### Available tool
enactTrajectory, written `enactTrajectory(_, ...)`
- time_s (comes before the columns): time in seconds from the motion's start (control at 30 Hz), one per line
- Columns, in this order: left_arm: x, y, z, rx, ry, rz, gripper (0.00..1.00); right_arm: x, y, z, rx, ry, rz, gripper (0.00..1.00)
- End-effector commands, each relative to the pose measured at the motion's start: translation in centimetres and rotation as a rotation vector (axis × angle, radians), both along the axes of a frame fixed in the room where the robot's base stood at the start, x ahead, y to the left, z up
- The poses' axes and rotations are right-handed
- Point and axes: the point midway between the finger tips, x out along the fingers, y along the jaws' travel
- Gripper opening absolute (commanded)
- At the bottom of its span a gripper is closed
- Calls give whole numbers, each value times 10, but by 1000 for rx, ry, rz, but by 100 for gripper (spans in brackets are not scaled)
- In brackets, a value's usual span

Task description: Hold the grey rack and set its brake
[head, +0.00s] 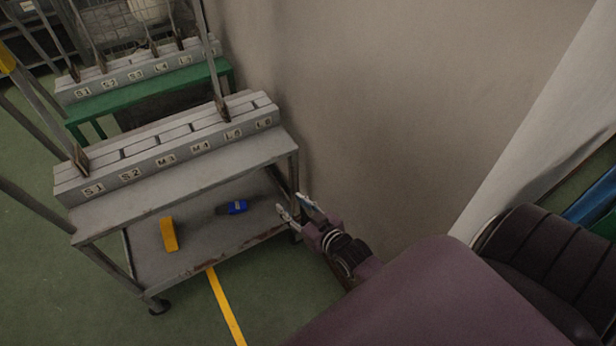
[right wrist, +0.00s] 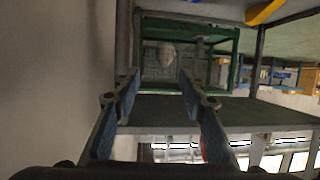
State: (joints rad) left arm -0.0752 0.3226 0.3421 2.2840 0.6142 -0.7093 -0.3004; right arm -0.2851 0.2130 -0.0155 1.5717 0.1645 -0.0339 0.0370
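The grey rack (head: 200,258) stands against the wall, with a row of labelled blocks (head: 165,150) on its top and an open lower shelf. In the right wrist view the gripper (right wrist: 158,82) is open, with nothing clasped, and a grey post (right wrist: 124,35) lies in line with the left finger's tip. I cannot tell whether they touch. My left gripper is not in view.
A yellow block (head: 169,235) and a blue item (head: 236,207) lie on the lower shelf. A green rack (head: 150,91) stands behind. The beige wall (head: 400,100) is close on the right. Green floor with a yellow line (head: 226,308) is clear in front.

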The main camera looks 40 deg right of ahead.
Motion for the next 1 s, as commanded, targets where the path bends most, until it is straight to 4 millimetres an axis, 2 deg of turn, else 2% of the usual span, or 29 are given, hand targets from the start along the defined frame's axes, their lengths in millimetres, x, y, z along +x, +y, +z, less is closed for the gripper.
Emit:
enactTrajectory(0.03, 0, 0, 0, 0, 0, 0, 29, 6, -11, 1, 0, -44, -14, 38)
enactTrajectory(0.2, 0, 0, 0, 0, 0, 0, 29, 16, -39, 14, 2, -192, -53, 38)
enactTrajectory(0.4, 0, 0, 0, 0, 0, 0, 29, 18, -60, 25, 0, -297, -80, 38)
enactTrajectory(0.57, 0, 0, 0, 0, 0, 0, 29, 24, -65, 29, -2, -324, -87, 38)
enactTrajectory(1.0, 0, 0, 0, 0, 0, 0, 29, 85, -69, 29, -2, -323, -87, 38)
